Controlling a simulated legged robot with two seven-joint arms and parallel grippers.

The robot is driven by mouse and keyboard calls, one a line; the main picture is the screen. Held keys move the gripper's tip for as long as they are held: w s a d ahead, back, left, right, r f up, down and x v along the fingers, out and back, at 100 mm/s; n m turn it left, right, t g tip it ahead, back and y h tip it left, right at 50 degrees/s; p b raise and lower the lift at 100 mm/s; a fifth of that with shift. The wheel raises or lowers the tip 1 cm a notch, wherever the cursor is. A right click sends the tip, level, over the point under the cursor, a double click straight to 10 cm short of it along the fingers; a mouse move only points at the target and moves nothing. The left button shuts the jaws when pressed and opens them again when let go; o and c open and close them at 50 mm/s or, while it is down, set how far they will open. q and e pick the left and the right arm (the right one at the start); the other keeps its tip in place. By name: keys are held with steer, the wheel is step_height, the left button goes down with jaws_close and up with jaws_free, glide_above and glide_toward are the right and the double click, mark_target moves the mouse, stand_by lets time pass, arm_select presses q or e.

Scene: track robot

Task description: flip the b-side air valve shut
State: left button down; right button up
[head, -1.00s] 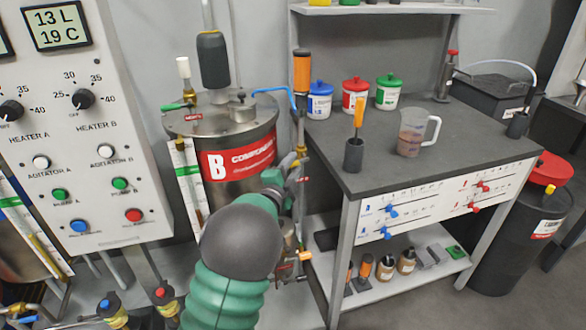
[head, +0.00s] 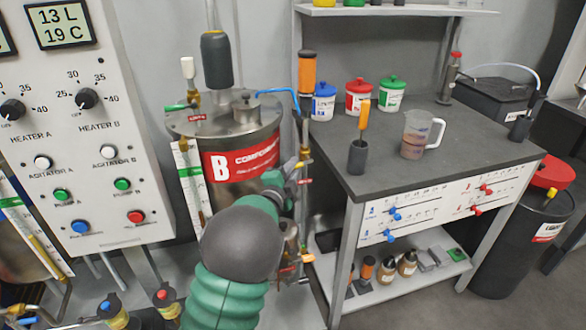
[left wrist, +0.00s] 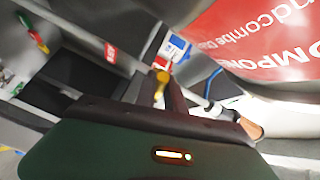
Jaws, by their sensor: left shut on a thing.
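The B component tank (head: 245,165) is a steel drum with a red label, left of the bench. A vertical pipe (head: 306,135) with small fittings runs along its right side. My left gripper (head: 294,175) is at this pipe, its tips partly hidden behind my own wrist. In the left wrist view my left gripper (left wrist: 160,98) is shut around a small yellow handle (left wrist: 160,88), which looks like the air valve's lever. The lever's exact angle to the pipe is hard to tell. The right gripper is in neither view.
The control panel (head: 85,140) stands at the left. The grey bench (head: 450,135) at the right carries a jug (head: 414,140), a dark cup with an orange-handled tool (head: 358,150) and lidded pots. A black drum with a red lid (head: 520,240) stands far right.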

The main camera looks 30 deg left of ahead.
arm_select(q)
steer(key=shift+f, duration=0.2)
stand_by(0.6)
step_height(320, 180, up, 2)
steer(key=m+g+p, duration=0.1)
steer(key=p, duration=0.4)
steer(key=shift+m+g, duration=0.3)
steer(key=shift+m, duration=0.1)
steer(key=shift+f, duration=0.3)
steer(key=c, duration=1.4)
jaws_free()
steer(key=shift+c, duration=0.2)
steer(key=shift+r, duration=0.1)
